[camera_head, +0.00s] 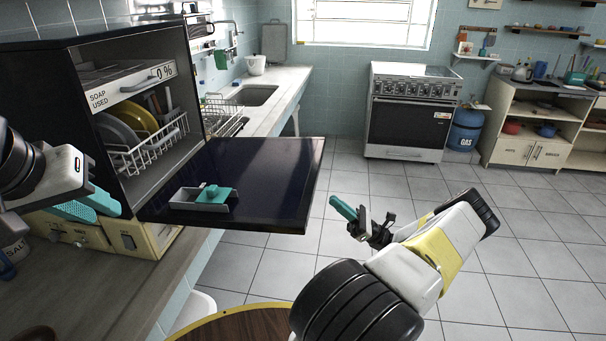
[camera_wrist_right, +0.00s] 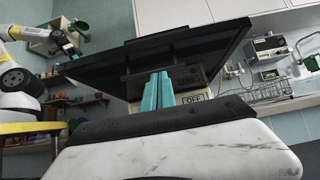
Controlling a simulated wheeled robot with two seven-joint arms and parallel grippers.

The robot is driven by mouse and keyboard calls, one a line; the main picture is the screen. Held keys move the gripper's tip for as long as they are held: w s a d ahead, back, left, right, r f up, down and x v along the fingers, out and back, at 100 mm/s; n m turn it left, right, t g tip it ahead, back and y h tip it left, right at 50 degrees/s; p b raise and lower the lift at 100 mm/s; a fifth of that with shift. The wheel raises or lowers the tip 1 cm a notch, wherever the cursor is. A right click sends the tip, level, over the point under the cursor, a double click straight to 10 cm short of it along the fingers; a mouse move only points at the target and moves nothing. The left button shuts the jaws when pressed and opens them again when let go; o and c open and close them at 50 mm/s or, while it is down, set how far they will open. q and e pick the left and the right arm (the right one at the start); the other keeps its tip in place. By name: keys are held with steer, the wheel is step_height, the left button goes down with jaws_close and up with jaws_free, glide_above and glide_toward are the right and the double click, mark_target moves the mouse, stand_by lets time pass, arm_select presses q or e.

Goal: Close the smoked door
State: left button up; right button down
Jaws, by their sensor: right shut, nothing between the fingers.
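The smoked door (camera_head: 265,180) of the black dishwasher hangs open, nearly flat, with its dark inner face up. A grey and teal dispenser (camera_head: 205,197) sits on that face. My right gripper (camera_head: 344,207) has its teal fingers together and empty, just right of the door's outer edge in the head view. In the right wrist view the shut fingers (camera_wrist_right: 156,92) point toward the door's dark underside (camera_wrist_right: 160,58); I cannot tell whether they touch it. My left gripper (camera_head: 88,206) is at the left, by the dishwasher's lower front; its finger gap is unclear.
The dishwasher (camera_head: 192,75) holds a white rack (camera_head: 150,148) with plates, under a "soap used" drawer (camera_head: 132,85). It stands on a cream base (camera_head: 135,238) on the counter. A round wooden stool (camera_head: 240,325) is below. Open tiled floor lies right of the door.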

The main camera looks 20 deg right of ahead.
steer(key=w+a+r, duration=0.2)
steer(key=a+r, duration=0.1)
steer(key=r, duration=0.4)
steer(key=shift+a, duration=0.25)
steer(key=shift+r, duration=0.15)
steer(key=w+a+r+g+h, duration=0.2)
steer(key=a+r+h, duration=0.15)
steer(key=r, duration=0.65)
steer(key=w+a+r+g+h, duration=0.1)
steer(key=w+a+r+h, duration=0.2)
steer(key=r, duration=0.8)
steer(key=w+a+r+g+h, duration=0.15)
steer(key=a+r, duration=0.35)
steer(key=r, duration=0.5)
steer(key=w+a+r+h, duration=0.1)
steer(key=w+a+r, duration=0.3)
steer(key=a, duration=0.4)
steer(key=w+a+r+g+h, duration=0.1)
steer(key=w+a+r, duration=0.3)
steer(key=w+a, duration=0.2)
steer(key=w+a+r+g, duration=0.1)
steer(key=w+a+r, duration=0.3)
steer(key=a, duration=0.6)
steer(key=shift+w+r+h, duration=0.15)
steer(key=shift+w+h, duration=0.25)
steer(key=shift+w, duration=0.3)
